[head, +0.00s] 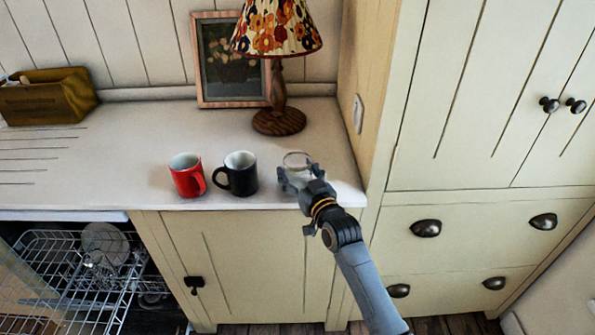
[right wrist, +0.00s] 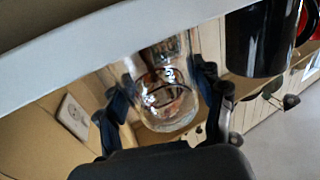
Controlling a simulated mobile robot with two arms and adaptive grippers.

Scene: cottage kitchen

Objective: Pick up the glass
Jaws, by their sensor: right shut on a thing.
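The clear glass (head: 297,160) stands at the front right of the white counter, to the right of the black mug. My right gripper (head: 293,180) is shut on the glass from the front, and its fingers hide the lower part of it. In the right wrist view the glass (right wrist: 165,90) sits between the two fingers (right wrist: 168,108) of my right gripper. I cannot tell whether the glass touches the counter. My left gripper is not in view.
A black mug (head: 238,174) and a red mug (head: 186,176) stand left of the glass. A lamp (head: 279,100) and a framed picture (head: 231,62) are behind. A tall cabinet (head: 480,90) borders the counter's right. An open dishwasher rack (head: 75,265) is lower left.

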